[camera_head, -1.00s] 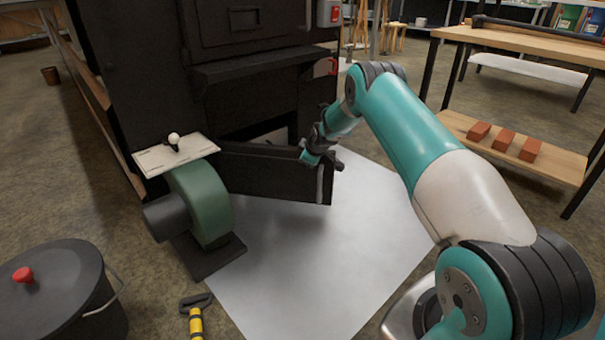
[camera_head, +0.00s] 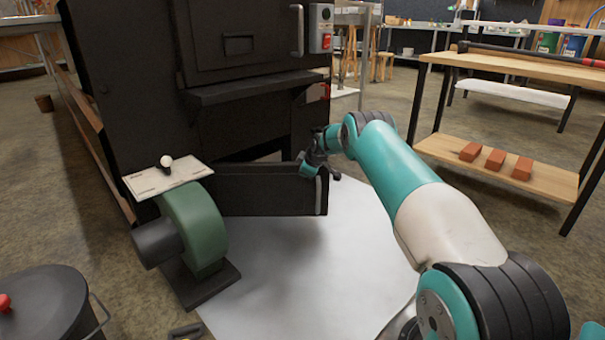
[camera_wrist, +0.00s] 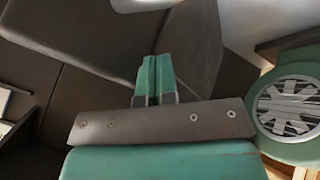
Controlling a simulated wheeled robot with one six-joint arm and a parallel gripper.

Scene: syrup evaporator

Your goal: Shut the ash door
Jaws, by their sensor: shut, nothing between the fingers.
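The ash door (camera_head: 265,190) is the low black panel at the bottom of the black evaporator body. In the head view it stands ajar, its left end by the green blower and its right end, with a pale upright handle (camera_head: 318,196), swung out over the metal floor sheet. A dark opening shows above and behind it. My gripper (camera_head: 310,168) is at the top of the door near its right end; whether it touches is hard to tell. In the wrist view my gripper's fingers (camera_wrist: 155,78) are together and empty, against dark panels.
A green blower (camera_head: 195,230) with a pale plate and white-knobbed lever stands left of the door; its grille shows in the wrist view (camera_wrist: 290,105). A lidded black bucket (camera_head: 45,305) is at lower left. A wooden bench (camera_head: 510,66) with bricks stands right.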

